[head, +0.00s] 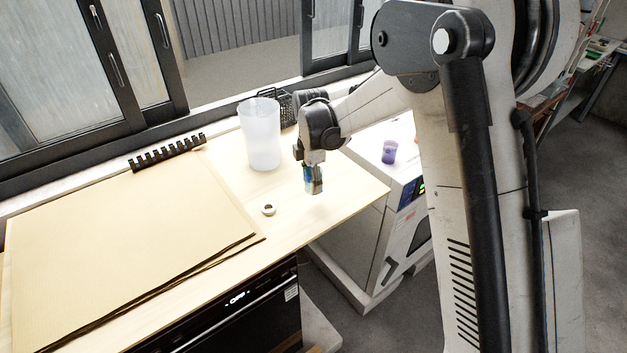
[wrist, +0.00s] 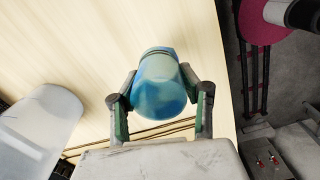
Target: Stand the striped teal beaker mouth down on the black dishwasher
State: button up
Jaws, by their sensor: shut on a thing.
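My gripper (wrist: 160,104) is shut on a blue-teal beaker (wrist: 160,84) with darker bands, one finger on each side of it. In the head view my gripper (head: 313,182) hangs over the right part of the wooden top, and the beaker (head: 307,173) shows only partly between the fingers. I cannot tell which way its mouth faces. The black dishwasher (head: 240,318), with a lit display, stands under the wooden top at the front.
A tall frosted container (head: 262,135) stands behind and left of my gripper. A small white ring-like piece (head: 268,209), a black toothed rack (head: 167,153) and brown sheets (head: 120,245) lie on the wooden top. A purple cup (head: 389,151) stands on the white oven (head: 368,215) at right.

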aim_at(312, 204)
jog(key=shift+f+b, duration=0.15)
jog(key=shift+b, duration=0.3)
jog(key=shift+f+b, duration=2.3)
jog(key=shift+f, duration=0.3)
jog(key=shift+f+b, duration=0.25)
jog(key=shift+b, duration=0.05)
jog(key=o, duration=1)
jog(key=shift+o, duration=0.2)
notch_tip(312, 204, up, 12)
jog(key=shift+d, duration=0.15)
